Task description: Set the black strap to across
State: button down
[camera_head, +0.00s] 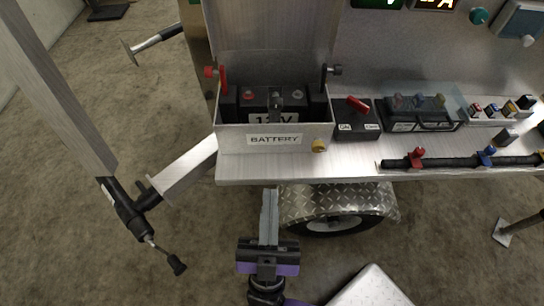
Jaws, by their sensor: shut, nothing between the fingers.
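The battery (315,108) sits in an open metal box labelled BATTERY (226,137), with a 12V label on its front face. A short black piece (276,102), which looks like the black strap, lies at the middle of the battery. It points front to back and partly covers the 12V label. A red clamp (222,77) is at the box's left and a black clamp (328,74) at its right. My gripper (269,192) is shut and empty. It is below and in front of the box in the picture, apart from the strap.
The box lid (270,38) stands raised behind the battery. A small switch box (356,122) with a red lever and a grey fuse unit (420,112) stand to the right. A black pipe with red and blue valves (460,161) runs along the shelf edge. A wheel fender (335,200) is below.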

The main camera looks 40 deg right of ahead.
aim_at(275, 113)
jog(key=w+d+f+x, duration=0.1)
jog(key=x, duration=1.1)
jog(key=shift+w+d+f+p, duration=0.3)
jog(key=shift+w+p, duration=0.05)
jog(key=shift+p, duration=0.05)
jog(key=shift+r, duration=0.15)
